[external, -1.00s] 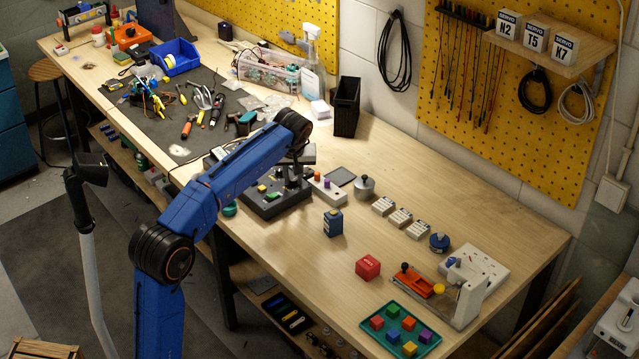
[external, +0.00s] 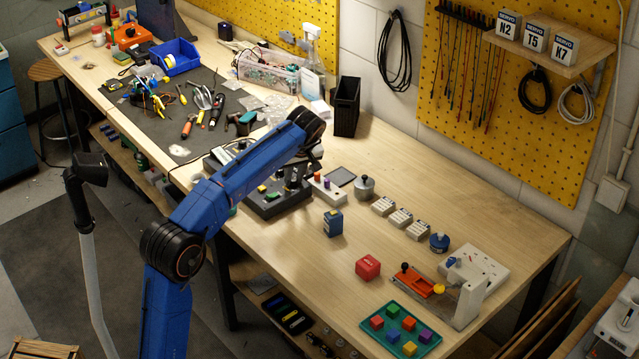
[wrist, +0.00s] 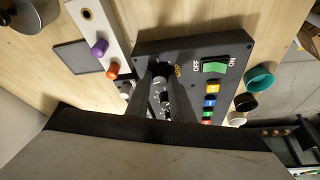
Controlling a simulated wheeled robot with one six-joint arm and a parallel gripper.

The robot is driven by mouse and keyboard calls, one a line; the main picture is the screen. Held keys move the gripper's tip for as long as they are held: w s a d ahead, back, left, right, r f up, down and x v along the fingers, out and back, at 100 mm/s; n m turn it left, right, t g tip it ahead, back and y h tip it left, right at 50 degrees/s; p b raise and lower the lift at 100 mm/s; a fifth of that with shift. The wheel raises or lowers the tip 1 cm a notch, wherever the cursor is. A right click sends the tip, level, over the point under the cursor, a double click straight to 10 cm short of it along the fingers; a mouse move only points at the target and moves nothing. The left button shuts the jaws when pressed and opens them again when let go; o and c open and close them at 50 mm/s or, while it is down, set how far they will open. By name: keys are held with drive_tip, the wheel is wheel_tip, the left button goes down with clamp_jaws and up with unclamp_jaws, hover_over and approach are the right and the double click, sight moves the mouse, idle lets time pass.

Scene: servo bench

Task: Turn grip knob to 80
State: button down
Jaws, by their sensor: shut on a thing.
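The dark control panel (wrist: 222,50) fills the middle of the wrist view, with a green OFF/ON switch (wrist: 215,66) and a column of coloured buttons (wrist: 210,103). A dark knob (wrist: 163,97) with white marks sits between my gripper's fingers (wrist: 159,84), beside a small yellow label (wrist: 178,70). My gripper is shut on this knob. The label and the pointer reading are too small to read. In the external view the panel (external: 272,206) stands on the bench, partly covered by my arm, and the grip itself is hidden.
A pale strip box with purple and orange knobs (wrist: 91,27) lies close beside the panel. Teal, black and white round things (wrist: 259,79) stand on its other side. A blue box (external: 333,223), a red cube (external: 367,267) and a green tray (external: 382,343) are farther along the bench.

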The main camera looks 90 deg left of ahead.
drive_tip(key=c, duration=1.6)
unclamp_jaws()
drive_tip(key=shift+o, duration=0.2)
drive_tip(key=v, duration=1.7)
drive_tip(key=shift+r, duration=0.2)
drive_tip(key=shift+w+d, duration=0.1)
